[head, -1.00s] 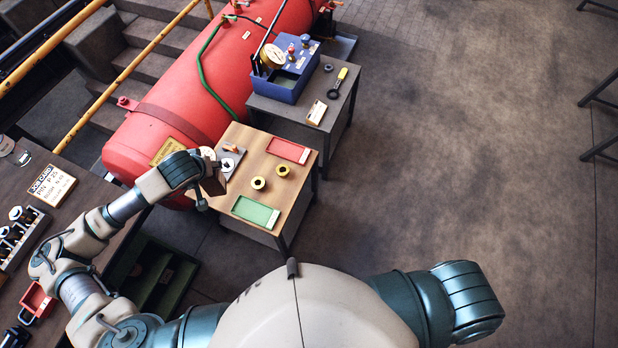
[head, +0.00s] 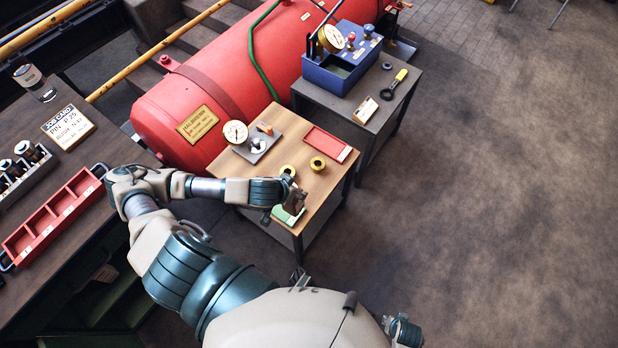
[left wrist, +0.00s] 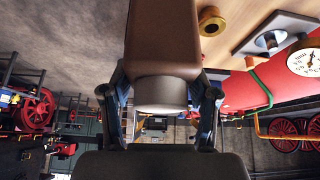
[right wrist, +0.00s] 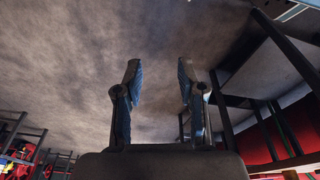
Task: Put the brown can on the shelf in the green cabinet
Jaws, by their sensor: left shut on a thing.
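The brown can (left wrist: 163,40), with a pale grey end, is between the fingers of my left gripper (left wrist: 163,100) in the left wrist view. In the head view my left gripper (head: 284,198) is shut on the can (head: 297,200) over the near end of the wooden table, covering part of the green tray (head: 288,217). The green cabinet (head: 125,297) is at the lower left, below the dark bench; my arm hides part of it and its shelf is only partly seen. My right gripper (right wrist: 155,85) is open and empty in the right wrist view, above the floor.
The wooden table (head: 318,187) bears brass rings (head: 317,163), a red tray (head: 330,144) and a gauge (head: 235,132). A red boiler (head: 235,85) lies behind. The bench holds a red bin (head: 52,215). Floor at the right is clear.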

